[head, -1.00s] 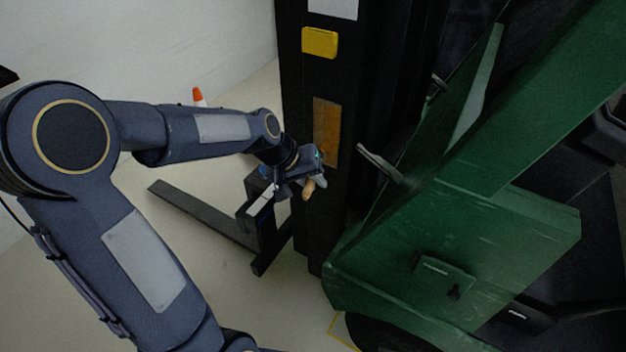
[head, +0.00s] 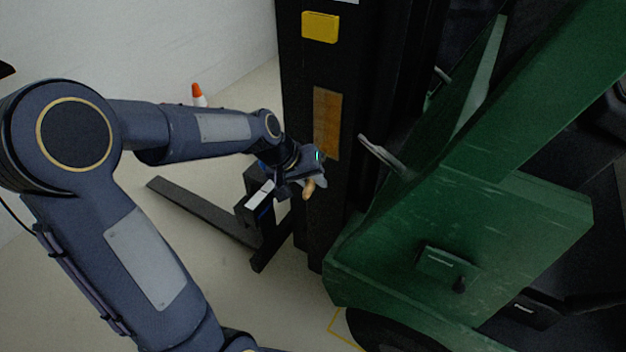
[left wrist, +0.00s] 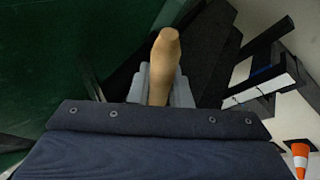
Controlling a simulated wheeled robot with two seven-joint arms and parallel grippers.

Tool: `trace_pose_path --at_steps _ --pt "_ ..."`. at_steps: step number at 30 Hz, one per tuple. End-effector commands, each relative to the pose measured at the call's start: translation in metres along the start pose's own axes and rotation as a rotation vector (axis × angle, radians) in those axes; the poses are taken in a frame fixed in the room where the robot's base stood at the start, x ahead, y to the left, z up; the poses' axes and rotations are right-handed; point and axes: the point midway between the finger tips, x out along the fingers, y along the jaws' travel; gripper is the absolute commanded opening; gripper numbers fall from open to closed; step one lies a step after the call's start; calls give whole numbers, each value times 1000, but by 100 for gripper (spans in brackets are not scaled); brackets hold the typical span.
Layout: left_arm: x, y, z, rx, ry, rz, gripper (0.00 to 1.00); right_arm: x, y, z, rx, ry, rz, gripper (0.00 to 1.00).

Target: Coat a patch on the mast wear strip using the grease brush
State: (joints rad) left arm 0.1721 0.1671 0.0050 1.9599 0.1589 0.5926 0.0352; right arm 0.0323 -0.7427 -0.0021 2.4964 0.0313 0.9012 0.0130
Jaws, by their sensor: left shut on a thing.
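The mast wear strip (head: 326,122) is an orange-brown upright rectangle on the black mast (head: 300,70) in the head view. My left gripper (head: 316,182) is shut on the grease brush, just below the strip's lower end. The brush's tan wooden handle (head: 308,189) sticks out below the fingers, and it also shows between the grey fingers in the left wrist view (left wrist: 163,65). The bristles are hidden in both views, so I cannot tell whether they touch the strip. My right gripper is not in view.
A green truck body (head: 460,250) with a metal lever (head: 385,153) stands right of the mast. A yellow block (head: 320,27) is on the mast above the strip. Black forks (head: 205,212) lie low at left. An orange-white cone (head: 198,95) stands by the wall.

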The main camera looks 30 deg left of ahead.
Motion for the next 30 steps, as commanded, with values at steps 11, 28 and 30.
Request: trace_pose_path --at_steps 11,28,30 --pt "7 -4 2 0 -1 0 0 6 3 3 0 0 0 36" --pt "27 -16 10 0 -1 0 0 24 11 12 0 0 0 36" --pt "27 -15 9 0 0 0 0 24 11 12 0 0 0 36"
